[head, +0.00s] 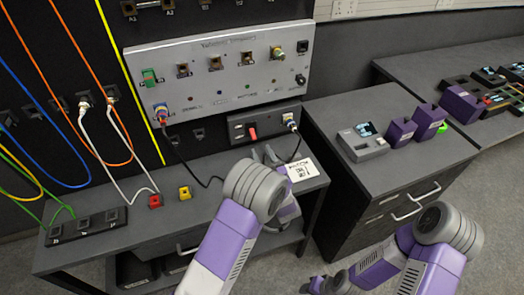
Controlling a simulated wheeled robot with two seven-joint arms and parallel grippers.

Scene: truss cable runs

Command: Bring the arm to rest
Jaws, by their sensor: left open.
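My left arm reaches up from the bottom middle in the head view. Its gripper (265,154) is open, with its grey fingers above the back of the bench, near the small dark box below the panel. My own wrist hides most of this hand. A black cable passes close behind the fingers; I cannot tell if they touch it. My right arm is folded low at the right. Its gripper (316,284) is near the bottom edge, over the floor, and too cut off to show its jaws.
The grey connector panel (215,75) stands behind the dark bench (115,225). A drawer cabinet stands right, carrying a grey device (362,143) and purple holders (430,120). Orange, blue and white cables hang left.

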